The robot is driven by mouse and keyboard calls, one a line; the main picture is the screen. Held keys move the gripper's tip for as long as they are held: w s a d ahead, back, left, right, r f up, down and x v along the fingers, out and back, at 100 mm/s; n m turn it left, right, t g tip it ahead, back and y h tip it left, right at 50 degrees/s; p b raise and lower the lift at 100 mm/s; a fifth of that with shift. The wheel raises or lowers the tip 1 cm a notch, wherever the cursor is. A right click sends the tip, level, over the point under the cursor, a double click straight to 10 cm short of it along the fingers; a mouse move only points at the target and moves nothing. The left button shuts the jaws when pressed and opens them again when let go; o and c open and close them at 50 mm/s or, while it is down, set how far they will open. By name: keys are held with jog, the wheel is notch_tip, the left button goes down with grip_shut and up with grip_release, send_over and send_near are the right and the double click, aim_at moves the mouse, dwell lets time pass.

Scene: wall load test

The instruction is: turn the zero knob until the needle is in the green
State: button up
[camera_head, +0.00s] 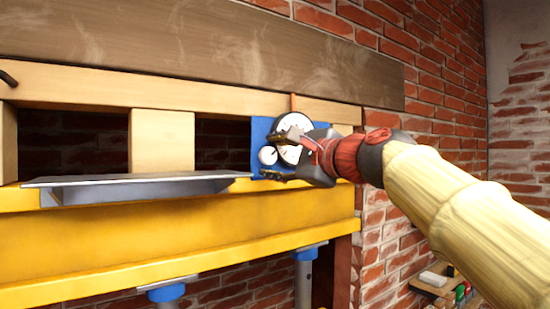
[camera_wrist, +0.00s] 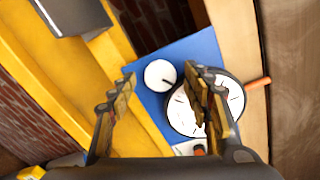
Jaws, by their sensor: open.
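A blue plate (camera_head: 258,130) is on the wall frame and carries a round white dial (camera_head: 292,123) with a dark rim. The dial also shows in the wrist view (camera_wrist: 234,98), where a finger covers part of it; I cannot make out the needle or a green zone. A small white round knob (camera_head: 267,156) with a dark mark is beside the dial. In the wrist view the knob (camera_wrist: 158,74) appears between my fingertips. My gripper (camera_head: 274,155) is open at the plate, one finger on each side of the knob; I cannot tell whether either finger touches it.
A grey metal ledge (camera_head: 130,180) juts out left of the plate, above a yellow beam (camera_head: 180,235) on blue-topped props (camera_head: 166,292). A wide brown board (camera_head: 200,45) runs above. A small shelf (camera_head: 436,282) with several items is at lower right.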

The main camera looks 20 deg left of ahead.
jog(key=v, duration=1.2)
jog(key=s+d+f+n+g+h+b, duration=0.1)
jog(key=d+f+n+g+h, duration=0.2)
jog(key=f, duration=1.1)
jog(key=d+f+n+h+b, duration=0.1)
jog(key=d+f+n+h, duration=0.3)
jog(key=f, duration=1)
jog(key=s+d+f+n+g+h+b, duration=0.1)
jog(key=s+d+f+b, duration=0.4)
jog(key=f, duration=1)
jog(key=s+d+f+n+g+h+b, duration=0.1)
jog(key=s+d+f+b, duration=0.5)
jog(key=f, duration=0.9)
jog(key=s+d+f+n+g+h+b, duration=0.1)
jog(key=s+d+f+n+h+b, duration=0.2)
jog(key=f, duration=1.2)
jog(key=s+d+h+b, duration=0.1)
jog(key=s+d+b, duration=0.2)
jog(key=s+d, duration=0.3)
jog(key=shift+s+n+h, duration=0.3)
jog(key=shift+s+h, duration=0.1)
jog(key=shift+s, duration=0.45)
